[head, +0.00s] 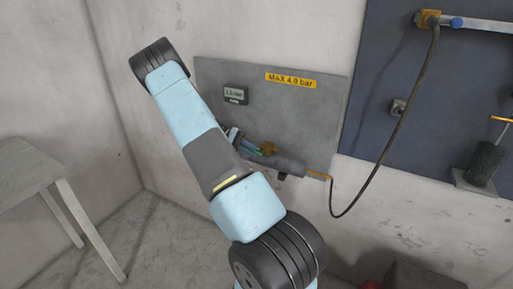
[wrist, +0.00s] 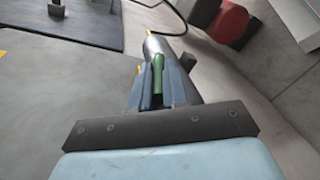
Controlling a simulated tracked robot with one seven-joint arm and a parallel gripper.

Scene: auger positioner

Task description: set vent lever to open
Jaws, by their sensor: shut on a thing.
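The vent lever (wrist: 158,75) shows in the wrist view as a green handle between the two blue fingers of my gripper (wrist: 161,80). The fingers are shut on it. A grey cylinder (wrist: 158,45) lies just beyond the fingertips. In the head view my gripper (head: 247,148) is at the lower part of the grey wall panel (head: 210,75), partly behind my arm. The cylinder (head: 285,165) there points right, with a brass fitting (head: 268,147) on its upper side. The lever's exact angle is hard to tell from either view.
The panel carries a small display (head: 236,96) and a yellow "MAX 4.0 bar" label (head: 291,80). A dark hose (head: 388,140) loops from the cylinder's right end to a fitting on the blue board (head: 440,90). A table (head: 28,170) stands at the left. A red object (wrist: 229,24) lies beyond the cylinder.

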